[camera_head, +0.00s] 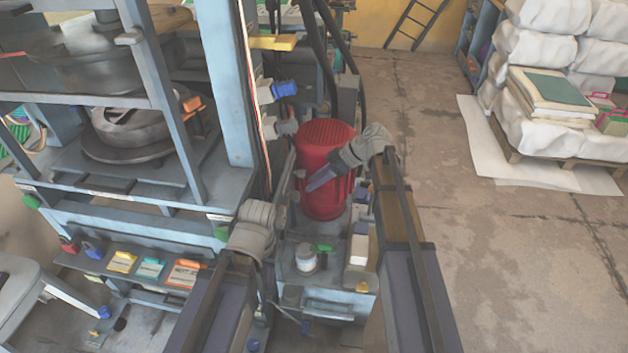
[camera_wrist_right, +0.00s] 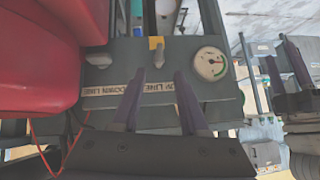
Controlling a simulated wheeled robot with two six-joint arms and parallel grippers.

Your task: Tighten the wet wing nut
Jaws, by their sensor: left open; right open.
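In the right wrist view, two small pale metal fittings that may be wing nuts stand on a grey block with labels: one beside a yellow mark (camera_wrist_right: 157,53), the other further left (camera_wrist_right: 98,59). Which one is wet cannot be told. My right gripper (camera_wrist_right: 154,82) is open and empty, its purple fingers over the block's label edge. In the head view it (camera_head: 321,182) is in front of the red motor. Purple fingers at the right of the wrist view appear to be my left gripper (camera_wrist_right: 284,72), open, apart from the block. In the head view its fingers are not clearly visible.
The red motor (camera_head: 325,150) stands beside the blue press frame (camera_head: 226,80). A round gauge (camera_wrist_right: 210,63) is on the labelled block. Coloured cards (camera_head: 150,268) lie on a low shelf at left. The floor (camera_head: 480,255) at right is clear.

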